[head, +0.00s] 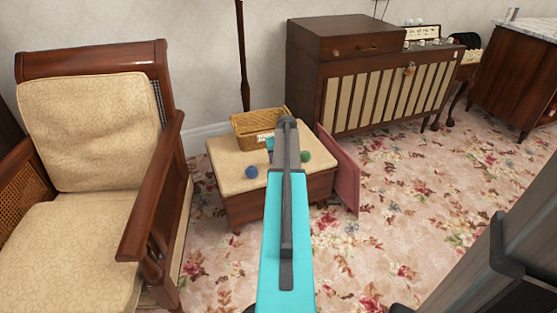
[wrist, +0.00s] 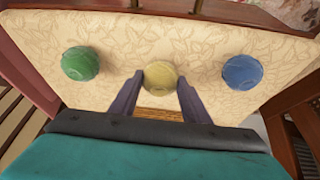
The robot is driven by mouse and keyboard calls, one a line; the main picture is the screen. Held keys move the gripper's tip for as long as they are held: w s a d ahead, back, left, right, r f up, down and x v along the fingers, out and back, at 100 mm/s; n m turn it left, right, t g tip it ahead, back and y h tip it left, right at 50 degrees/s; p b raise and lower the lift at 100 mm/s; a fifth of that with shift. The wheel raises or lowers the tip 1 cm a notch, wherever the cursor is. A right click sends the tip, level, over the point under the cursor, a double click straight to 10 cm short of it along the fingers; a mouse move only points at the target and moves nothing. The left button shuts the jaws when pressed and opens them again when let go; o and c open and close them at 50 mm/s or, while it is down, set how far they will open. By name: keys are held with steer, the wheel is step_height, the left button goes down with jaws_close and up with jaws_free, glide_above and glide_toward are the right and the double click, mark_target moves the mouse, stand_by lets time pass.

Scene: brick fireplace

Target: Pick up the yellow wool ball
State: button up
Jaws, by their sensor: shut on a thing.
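The yellow wool ball (wrist: 160,76) sits between the two fingertips of my gripper (wrist: 158,84) in the wrist view, over the cream patterned top of a footstool (wrist: 120,30). My gripper is shut on it, one finger on each side. I cannot tell whether the ball touches the cushion or is lifted. In the head view my arm hides the yellow ball and most of the gripper. A green wool ball (wrist: 80,63) and a blue wool ball (wrist: 241,72) lie on either side, apart from the fingers.
A wicker basket (head: 256,127) stands at the back of the footstool (head: 222,170). The blue ball (head: 251,172) and green ball (head: 306,156) show beside my arm. A wooden armchair (head: 95,120) is at left, a pink panel (head: 340,172) at right. Flowered carpet (head: 400,210) is open at right.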

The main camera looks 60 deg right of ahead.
step_height(320, 180, up, 3)
steer(key=shift+f+p, duration=0.15)
steer(key=shift+p, duration=0.35)
steer(key=s+a+r+p, duration=0.1)
steer(key=s+a+p, duration=0.1)
steer(key=s+a, duration=0.8)
steer(key=s, duration=0.2)
steer(key=shift+s+p, duration=0.35)
steer(key=shift+p, duration=0.05)
